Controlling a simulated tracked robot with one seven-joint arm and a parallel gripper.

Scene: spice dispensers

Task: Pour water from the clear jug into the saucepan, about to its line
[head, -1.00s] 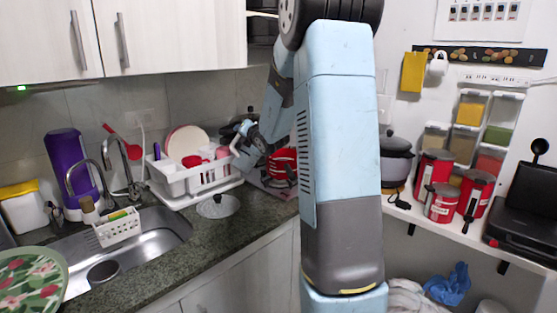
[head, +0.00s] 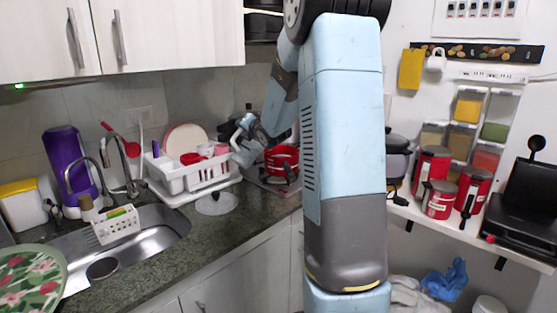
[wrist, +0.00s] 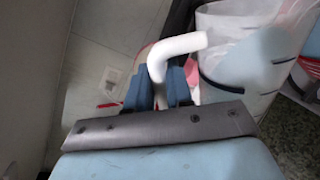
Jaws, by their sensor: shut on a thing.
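My gripper (wrist: 160,92) is shut on the white handle (wrist: 172,50) of the clear jug (wrist: 238,32), with a blue finger on each side of it. The jug's see-through body is to the right in the wrist view, with a dark line around it. It looks tilted there; I cannot make out its water level. In the head view my gripper (head: 248,133) and the white handle are near the dish rack's right end. A red pot (head: 282,158), likely the saucepan, stands on the back counter just right of the gripper. My arm and dark items partly hide it.
The white dish rack (head: 193,178) with red dishes stands left of the gripper. A glass lid (head: 216,203) lies on the counter before it. The sink (head: 155,235) is farther left. Red canisters (head: 431,168) stand on the right shelf.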

